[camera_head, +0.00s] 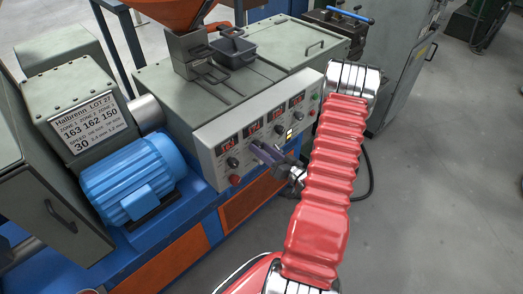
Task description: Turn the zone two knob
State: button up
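The light grey control panel (213,147) on the machine's front carries a row of red digital displays with black knobs below them. The leftmost display (228,143) has a knob (232,162) under it, and a second display (254,127) is to its right. My gripper (256,149) reaches in from the right, with its dark fingers in front of the panel below the second display. They cover the spot where that display's knob would sit. I cannot tell whether the fingers touch a knob or how far apart they are. Zone labels on the panel are too small to read.
A label (86,129) reads zones 163, 162, 150 and speed 30. A red button (235,180) sits low on the panel. A blue motor (133,181) stands left of the panel, and an orange hopper (168,12) is above. Grey floor (440,210) is open at right.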

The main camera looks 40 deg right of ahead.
jog(key=shift+o, duration=0.3)
jog(key=s, duration=1.4)
jog(key=shift+d, duration=0.2)
jog(key=shift+w, duration=0.1)
dwell(0.4)
